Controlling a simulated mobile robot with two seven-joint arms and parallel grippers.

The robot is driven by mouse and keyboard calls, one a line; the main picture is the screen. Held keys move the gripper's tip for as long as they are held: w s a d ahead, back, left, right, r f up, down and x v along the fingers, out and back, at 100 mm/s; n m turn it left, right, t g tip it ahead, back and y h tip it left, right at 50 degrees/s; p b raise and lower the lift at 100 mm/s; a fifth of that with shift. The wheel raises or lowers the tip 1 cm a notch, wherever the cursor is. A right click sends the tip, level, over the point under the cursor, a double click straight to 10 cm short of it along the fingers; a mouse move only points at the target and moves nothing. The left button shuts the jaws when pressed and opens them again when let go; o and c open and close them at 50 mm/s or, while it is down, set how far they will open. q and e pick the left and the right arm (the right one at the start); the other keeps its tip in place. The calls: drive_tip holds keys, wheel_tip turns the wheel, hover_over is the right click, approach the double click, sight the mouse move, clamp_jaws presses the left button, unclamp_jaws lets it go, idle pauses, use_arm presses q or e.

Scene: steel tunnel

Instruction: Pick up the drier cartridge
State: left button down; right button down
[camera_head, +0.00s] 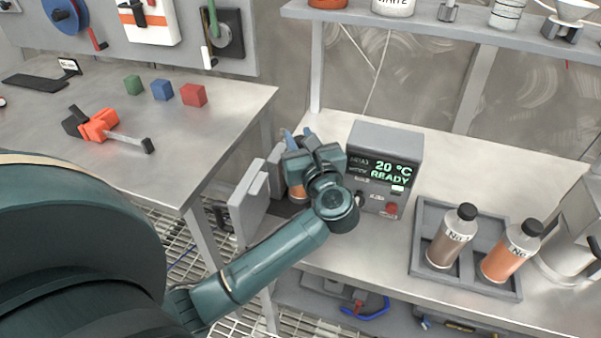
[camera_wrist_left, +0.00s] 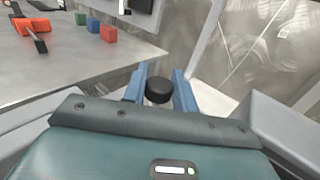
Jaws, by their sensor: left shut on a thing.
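My left gripper (camera_head: 298,135) is at the left end of the shelf bench, just left of the grey display unit. Its blue fingers also show in the left wrist view (camera_wrist_left: 158,88), shut on the drier cartridge. The cartridge's round black top (camera_wrist_left: 159,91) shows between the fingers. In the head view a small orange-brown part of the drier cartridge (camera_head: 297,191) shows below the gripper; the hand hides the rest. I cannot tell whether it touches the bench. My right gripper is not in view.
The grey display unit (camera_head: 384,140) reads "20 °C READY" close to the right of my gripper. Upright grey plates (camera_head: 248,207) stand close to its left. A grey tray (camera_head: 418,250) with two black-capped bottles (camera_head: 451,236) stands further right. An upper shelf (camera_head: 430,26) runs along the back.

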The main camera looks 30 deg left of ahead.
use_arm(q)
drive_tip(key=shift+r, duration=0.1)
drive_tip(key=shift+r, duration=0.45)
wheel_tip(320, 180, up, 17)
idle(0.4)
